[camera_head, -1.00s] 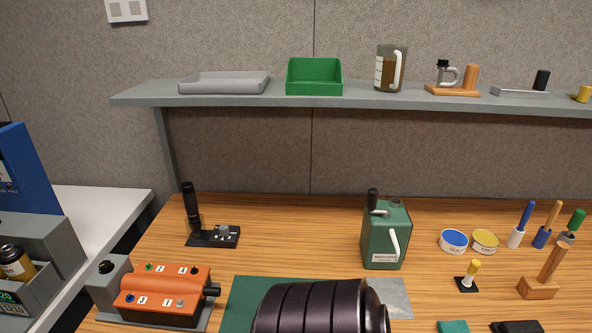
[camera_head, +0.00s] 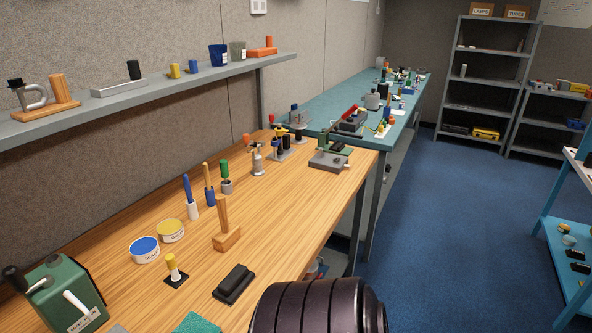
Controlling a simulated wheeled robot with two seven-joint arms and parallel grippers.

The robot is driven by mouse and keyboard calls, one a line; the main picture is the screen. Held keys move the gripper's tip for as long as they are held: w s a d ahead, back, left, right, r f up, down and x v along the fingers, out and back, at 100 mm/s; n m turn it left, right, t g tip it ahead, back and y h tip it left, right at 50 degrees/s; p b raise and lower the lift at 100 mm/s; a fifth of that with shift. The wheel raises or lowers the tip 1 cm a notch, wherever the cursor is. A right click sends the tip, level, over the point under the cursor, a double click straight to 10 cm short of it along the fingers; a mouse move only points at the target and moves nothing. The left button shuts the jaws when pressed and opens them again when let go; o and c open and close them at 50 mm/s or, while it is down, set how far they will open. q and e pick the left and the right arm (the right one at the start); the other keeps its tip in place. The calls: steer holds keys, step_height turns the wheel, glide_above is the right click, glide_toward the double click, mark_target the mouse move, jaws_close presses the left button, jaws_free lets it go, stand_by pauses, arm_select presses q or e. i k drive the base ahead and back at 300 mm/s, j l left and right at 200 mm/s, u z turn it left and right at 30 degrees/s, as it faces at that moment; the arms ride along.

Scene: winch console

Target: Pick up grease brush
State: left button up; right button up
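I cannot tell which item is the grease brush. Three handled tools stand upright in holders on the wooden bench: one blue-handled in a white holder (camera_head: 190,197), one orange-handled in a blue holder (camera_head: 208,184), and one green-handled in a grey holder (camera_head: 225,176). A short yellow-topped piece (camera_head: 172,266) stands on a black square base nearer the front. A blue-topped tin (camera_head: 145,250) and a yellow-topped tin (camera_head: 171,231) stand beside it; their labels are too small to read surely. Neither gripper is in view; only a dark ribbed part of mine shows at the bottom.
A wooden block with an upright post (camera_head: 227,238) and a black block (camera_head: 233,283) stand near the front edge of the bench (camera_head: 290,215). A shelf (camera_head: 180,85) overhangs the back. Blue floor (camera_head: 440,240) is clear at right.

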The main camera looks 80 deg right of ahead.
mark_target(205, 165)
steer(key=z, duration=1.95)
steer(key=u, duration=2.45)
steer(key=z, duration=2.5)
steer(key=l+u, duration=0.2)
steer(key=u, duration=0.2)
steer(key=l+u, duration=0.25)
steer(key=u, duration=0.2)
steer(key=l+u, duration=0.4)
steer(key=i+j, duration=0.05)
steer(key=j, duration=0.05)
